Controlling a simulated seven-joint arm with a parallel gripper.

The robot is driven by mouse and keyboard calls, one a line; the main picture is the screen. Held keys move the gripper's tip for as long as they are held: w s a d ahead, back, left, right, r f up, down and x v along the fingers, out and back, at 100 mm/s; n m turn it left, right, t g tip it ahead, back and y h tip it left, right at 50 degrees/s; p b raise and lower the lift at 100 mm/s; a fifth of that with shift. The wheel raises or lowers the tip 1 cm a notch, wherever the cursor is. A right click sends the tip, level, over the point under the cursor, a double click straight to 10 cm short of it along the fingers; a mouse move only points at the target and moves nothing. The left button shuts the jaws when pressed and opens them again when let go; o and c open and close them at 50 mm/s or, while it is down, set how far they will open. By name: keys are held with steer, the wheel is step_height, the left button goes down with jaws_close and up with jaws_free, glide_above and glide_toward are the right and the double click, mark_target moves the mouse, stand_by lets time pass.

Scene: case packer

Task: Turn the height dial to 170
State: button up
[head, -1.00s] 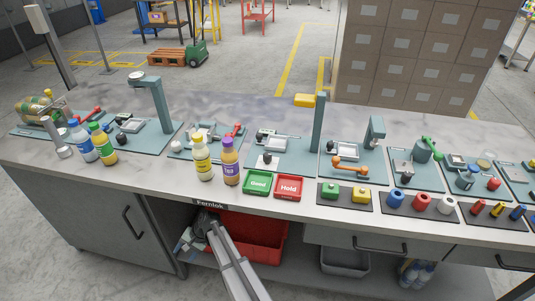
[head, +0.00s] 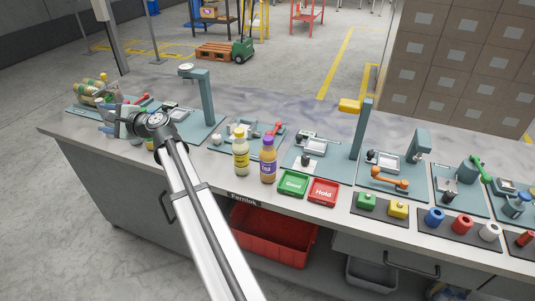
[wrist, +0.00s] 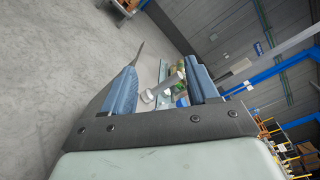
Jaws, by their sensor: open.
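I cannot make out a height dial or its numbers for certain. My gripper (head: 112,118) is at the left end of the bench in the head view, over the leftmost station, and covers part of it. In the wrist view my gripper (wrist: 162,88) has its two blue-padded fingers wide apart with nothing held.
A yellow-labelled bottle (head: 241,150) and a purple-capped bottle (head: 267,160) stand mid-bench by the green tray (head: 292,183) and red tray (head: 323,192). A tall post station (head: 206,98) stands right of my gripper. Bottles at the left end are mostly hidden by it.

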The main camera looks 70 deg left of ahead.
steer(key=w+r+m+t+y, duration=0.1)
steer(key=w+r+y, duration=0.15)
steer(key=r, duration=0.45)
steer(key=w+r+m+y, duration=0.1)
steer(key=w+r, duration=0.2)
steer(key=r, duration=0.4)
steer(key=t+h, duration=1.2)
steer(key=h, duration=0.4)
glide_above(306, 156)
step_height(306, 156, down, 20)
steer(key=shift+m+y, duration=0.25)
steer(key=shift+m, duration=0.15)
step_height(306, 156, down, 13)
steer(key=shift+f, duration=0.1)
steer(key=shift+c, duration=0.4)
steer(key=c, duration=1)
steer(key=shift+o, duration=0.2)
